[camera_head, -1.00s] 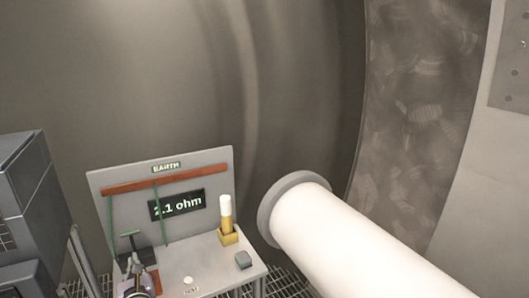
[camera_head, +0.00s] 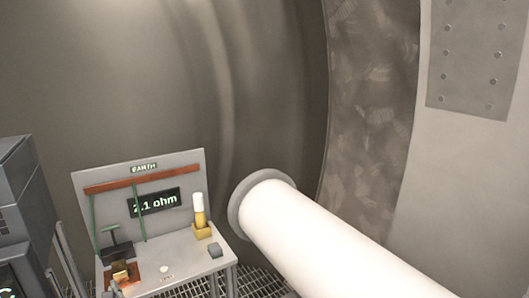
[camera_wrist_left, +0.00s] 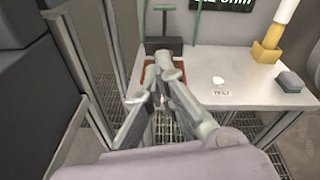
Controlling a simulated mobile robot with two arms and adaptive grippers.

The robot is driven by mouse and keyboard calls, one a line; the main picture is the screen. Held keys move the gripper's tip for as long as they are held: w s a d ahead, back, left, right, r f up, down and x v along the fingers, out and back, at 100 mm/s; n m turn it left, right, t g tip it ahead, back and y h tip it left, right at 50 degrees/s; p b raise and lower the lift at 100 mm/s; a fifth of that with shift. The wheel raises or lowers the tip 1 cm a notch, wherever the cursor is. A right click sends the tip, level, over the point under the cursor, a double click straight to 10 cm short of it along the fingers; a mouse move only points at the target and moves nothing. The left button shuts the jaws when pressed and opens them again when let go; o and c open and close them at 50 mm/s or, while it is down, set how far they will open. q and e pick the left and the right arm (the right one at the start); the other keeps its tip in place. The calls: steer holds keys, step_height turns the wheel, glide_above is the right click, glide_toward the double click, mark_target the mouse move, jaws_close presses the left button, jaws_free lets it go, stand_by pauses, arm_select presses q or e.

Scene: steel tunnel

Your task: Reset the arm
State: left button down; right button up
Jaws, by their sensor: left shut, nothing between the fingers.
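My left gripper (camera_wrist_left: 163,98) fills the middle of the left wrist view, its fingers shut with nothing between them. It hangs in front of the earth test bench (camera_wrist_left: 245,88), and its fingers cover part of the brown plate at the bench's left. In the head view only a small part of my left gripper (camera_head: 113,291) shows at the bottom edge, near the bench (camera_head: 185,262). My right gripper is in neither view.
The bench has an EARTH panel reading 2.1 ohm (camera_head: 153,203), a dark clamp with a green handle (camera_head: 116,249), a yellow-and-white post (camera_head: 200,215) and a small grey block (camera_head: 215,250). A large white pipe (camera_head: 320,240) lies right; dark cabinets (camera_head: 15,190) stand left.

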arm_select(q)
steer(key=s+d+f+n+g+h, duration=0.2)
steer(key=s+d+f+n+g, duration=0.15)
steer(key=s+n, duration=0.4)
steer(key=s+d+f+n+g+h, duration=0.1)
steer(key=s+d+f+n+g, duration=0.15)
steer(key=s+f+n, duration=0.4)
steer(key=s+d+n+g+h, duration=0.25)
steer(key=s+d+n, duration=0.3)
steer(key=s, duration=0.45)
steer(key=s+d+n+g+h, duration=0.2)
steer(key=s+d+n+h, duration=0.25)
steer(key=s+d, duration=0.35)
steer(key=s+f+y+b, duration=0.1)
steer(key=s+f+b, duration=0.2)
steer(key=f, duration=2.7)
steer(key=s+a+f+g+b, duration=0.2)
steer(key=s+a+f+b, duration=0.1)
steer(key=s+f, duration=1.4)
steer(key=shift+a+f, duration=0.35)
steer(key=shift+f, duration=0.4)
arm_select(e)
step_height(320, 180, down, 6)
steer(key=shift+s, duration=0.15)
